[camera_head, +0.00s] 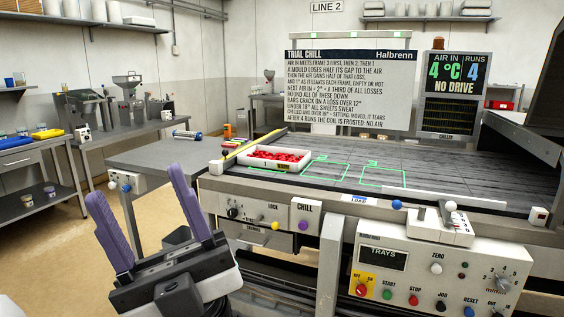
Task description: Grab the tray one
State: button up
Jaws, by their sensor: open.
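The white tray one (252,162), marked "1" on its front wall, sits on the left part of the dark slatted bed (400,165). It is filled with several small red pieces (275,155). A yellow strip (254,143) runs along the bed's left edge beside it. My gripper (136,184), with two purple fingers pointing up, is open at the lower left. It looks empty, in front of and left of the tray, and apart from it.
Green outlined frames (383,177) on the bed right of the tray look empty. A control panel (440,270) with knobs and buttons stands at the front right. The CHILL button (303,224) is on the bed's front. A grey side table (160,153) with small items stands left.

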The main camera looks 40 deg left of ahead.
aim_at(287, 160)
jog(key=i+j, duration=0.15)
jog(key=j, duration=0.25)
jog(key=i+j, duration=0.1)
jog(key=j, duration=0.3)
jog(key=i+j, duration=0.15)
jog(key=j, duration=0.25)
jog(key=i+j, duration=0.1)
jog(key=j, duration=0.3)
jog(key=i+j, duration=0.15)
jog(key=j, duration=0.25)
jog(key=i+j, duration=0.15)
jog(key=j, duration=0.25)
jog(key=i, duration=0.95)
